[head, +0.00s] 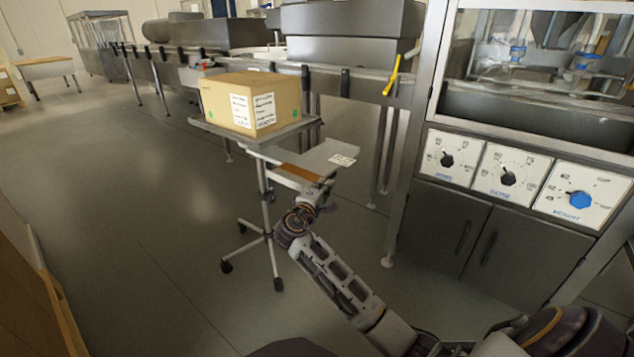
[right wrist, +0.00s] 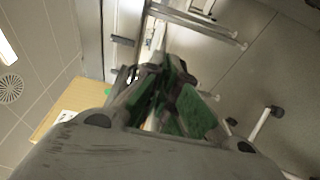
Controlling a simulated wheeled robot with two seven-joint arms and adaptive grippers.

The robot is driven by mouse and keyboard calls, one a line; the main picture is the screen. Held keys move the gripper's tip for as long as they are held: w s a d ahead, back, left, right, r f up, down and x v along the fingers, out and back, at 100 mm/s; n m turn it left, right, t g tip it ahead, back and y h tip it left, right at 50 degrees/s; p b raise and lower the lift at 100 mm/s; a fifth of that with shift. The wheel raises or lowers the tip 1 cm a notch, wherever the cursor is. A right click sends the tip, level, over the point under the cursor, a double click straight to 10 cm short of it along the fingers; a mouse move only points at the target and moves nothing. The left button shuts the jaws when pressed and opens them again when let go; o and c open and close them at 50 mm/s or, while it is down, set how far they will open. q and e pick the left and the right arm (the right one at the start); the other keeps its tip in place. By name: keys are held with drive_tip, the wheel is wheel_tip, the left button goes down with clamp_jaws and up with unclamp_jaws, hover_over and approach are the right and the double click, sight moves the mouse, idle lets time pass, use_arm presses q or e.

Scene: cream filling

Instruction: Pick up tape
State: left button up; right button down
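I cannot make out a tape in either view. My right gripper (head: 322,196) is beside the lower shelf (head: 290,178) of a wheeled stand, near the shelf's front right side. In the right wrist view its dark fingers with green pads (right wrist: 168,88) are close together and overlap from this angle. I cannot tell whether they are open or shut, and I see nothing clearly held between them. My left gripper is not in view.
A cardboard box (head: 253,101) sits on the stand's upper tray (head: 215,127). A paper label (head: 342,160) lies on the shelf's right part. A machine with a control panel (head: 507,180) stands at right and a conveyor (head: 345,78) behind. The floor at left is clear.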

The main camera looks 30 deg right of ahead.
drive_tip(key=shift+r, duration=0.15)
use_arm(q)
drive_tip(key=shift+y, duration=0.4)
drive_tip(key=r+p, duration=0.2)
drive_tip(key=p, duration=0.1)
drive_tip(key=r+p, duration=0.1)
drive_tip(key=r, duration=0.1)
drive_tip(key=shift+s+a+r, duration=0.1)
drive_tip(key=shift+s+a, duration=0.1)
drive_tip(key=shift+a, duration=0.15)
use_arm(e)
wheel_tip(320, 180, up, 10)
use_arm(q)
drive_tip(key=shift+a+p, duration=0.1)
drive_tip(key=shift+p, duration=0.2)
